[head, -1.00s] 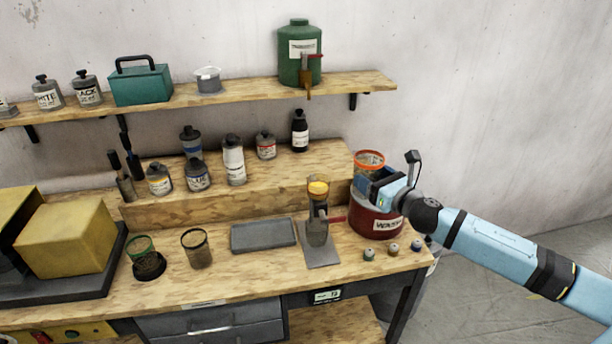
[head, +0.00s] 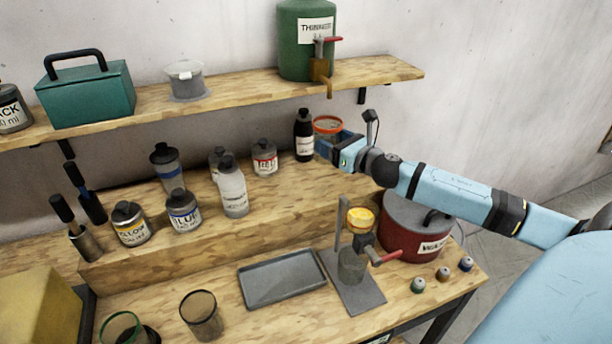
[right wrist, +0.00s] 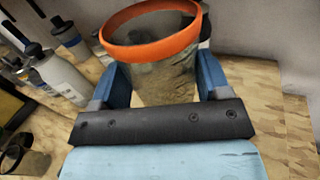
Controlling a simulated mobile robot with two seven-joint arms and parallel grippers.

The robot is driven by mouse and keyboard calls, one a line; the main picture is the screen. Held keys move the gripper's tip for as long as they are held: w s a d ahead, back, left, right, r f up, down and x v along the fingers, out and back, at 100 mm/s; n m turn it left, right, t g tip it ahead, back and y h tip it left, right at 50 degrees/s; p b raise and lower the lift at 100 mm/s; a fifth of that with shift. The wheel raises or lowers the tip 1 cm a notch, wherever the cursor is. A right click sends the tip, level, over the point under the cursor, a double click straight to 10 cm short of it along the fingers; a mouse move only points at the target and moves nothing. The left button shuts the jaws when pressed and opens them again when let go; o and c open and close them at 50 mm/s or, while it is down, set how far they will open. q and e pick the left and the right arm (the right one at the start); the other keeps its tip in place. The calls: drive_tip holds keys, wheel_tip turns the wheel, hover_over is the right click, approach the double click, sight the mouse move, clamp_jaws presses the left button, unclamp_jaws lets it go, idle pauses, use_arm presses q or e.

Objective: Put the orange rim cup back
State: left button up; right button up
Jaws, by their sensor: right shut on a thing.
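The orange rim cup (head: 328,125) is a see-through cup with an orange ring at its top. My right gripper (head: 328,146) is shut on it, near the right end of the raised wooden step (head: 290,190), just right of a dark bottle. In the right wrist view the cup (right wrist: 152,45) stands between the blue fingers of the gripper (right wrist: 160,85), its rim above them and slightly tilted in the picture. Whether its base touches the step is hidden. My left gripper is not in view.
A dark bottle (head: 304,135) stands close left of the cup. Several paint bottles stand further left on the step. The shelf (head: 240,98) hangs above. A red waste can (head: 412,228), a grey tray (head: 282,277) and a dispenser stand (head: 352,270) are on the bench.

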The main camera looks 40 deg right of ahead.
drive_tip(key=shift+w+f, duration=0.1)
drive_tip(key=shift+f, duration=0.15)
drive_tip(key=f, duration=0.4)
drive_tip(key=shift+s+f, duration=0.25)
drive_tip(key=shift+f, duration=0.1)
drive_tip(key=shift+w+f, duration=0.1)
drive_tip(key=shift+f, duration=2.2)
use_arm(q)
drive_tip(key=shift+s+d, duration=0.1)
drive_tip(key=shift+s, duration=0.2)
use_arm(e)
drive_tip(key=shift+f, duration=0.15)
drive_tip(key=o, duration=0.9)
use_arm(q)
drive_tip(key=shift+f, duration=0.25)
use_arm(e)
drive_tip(key=shift+o, duration=0.2)
